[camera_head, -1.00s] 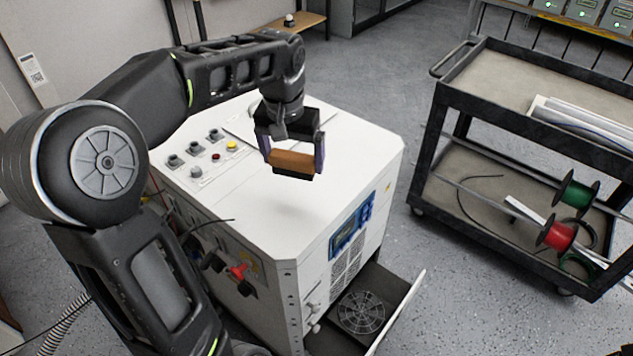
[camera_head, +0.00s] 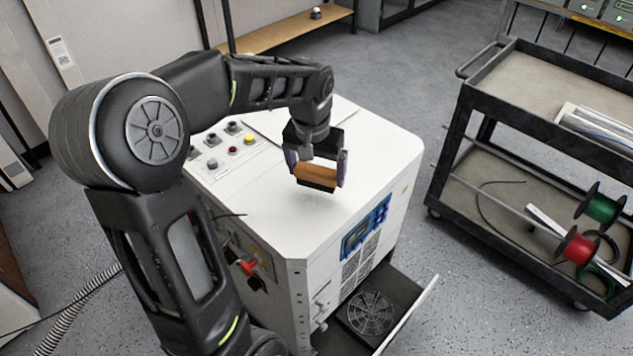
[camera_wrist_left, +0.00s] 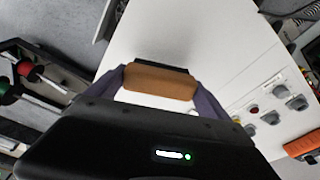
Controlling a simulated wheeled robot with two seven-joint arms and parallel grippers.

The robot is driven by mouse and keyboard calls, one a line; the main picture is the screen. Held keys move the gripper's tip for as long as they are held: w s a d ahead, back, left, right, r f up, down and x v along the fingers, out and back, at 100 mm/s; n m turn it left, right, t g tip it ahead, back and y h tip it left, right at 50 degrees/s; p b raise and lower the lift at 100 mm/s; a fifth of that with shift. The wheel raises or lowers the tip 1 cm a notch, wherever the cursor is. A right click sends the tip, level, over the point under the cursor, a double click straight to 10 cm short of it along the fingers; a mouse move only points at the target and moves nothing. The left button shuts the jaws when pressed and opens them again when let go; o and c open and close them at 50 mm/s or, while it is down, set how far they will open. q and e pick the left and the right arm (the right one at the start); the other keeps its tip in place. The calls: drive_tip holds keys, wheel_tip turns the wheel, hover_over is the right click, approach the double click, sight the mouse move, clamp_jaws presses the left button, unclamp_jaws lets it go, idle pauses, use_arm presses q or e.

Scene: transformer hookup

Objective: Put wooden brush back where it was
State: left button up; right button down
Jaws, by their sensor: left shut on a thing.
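The wooden brush (camera_head: 316,176) has a brown wooden back and dark bristles pointing down. My left gripper (camera_head: 317,172) is shut on it, one finger at each end, and holds it over the white top of the transformer cabinet (camera_head: 270,215). The bristles look close to the top; I cannot tell whether they touch it. In the left wrist view the brush (camera_wrist_left: 160,82) lies between the two purple-grey fingers, with the white top behind it. My right gripper is in no view.
Knobs and buttons (camera_head: 233,149) sit on the cabinet top's left part. An open drawer with a fan grille (camera_head: 369,312) juts out at the front. A black cart (camera_head: 520,130) with green and red spools stands at right. A wooden bench (camera_head: 280,32) is at the back.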

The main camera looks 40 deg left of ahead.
sight(316, 183)
use_arm(q)
drive_tip(key=shift+f, duration=1.9)
drive_tip(key=shift+f, duration=0.25)
drive_tip(key=o, duration=1)
drive_tip(key=shift+r, duration=0.1)
drive_tip(key=shift+o, duration=0.2)
drive_tip(key=shift+r, duration=0.1)
wheel_tip(316, 183, up, 12)
drive_tip(key=s, duration=0.1)
drive_tip(key=shift+s+d, duration=0.3)
drive_tip(key=shift+s, duration=0.1)
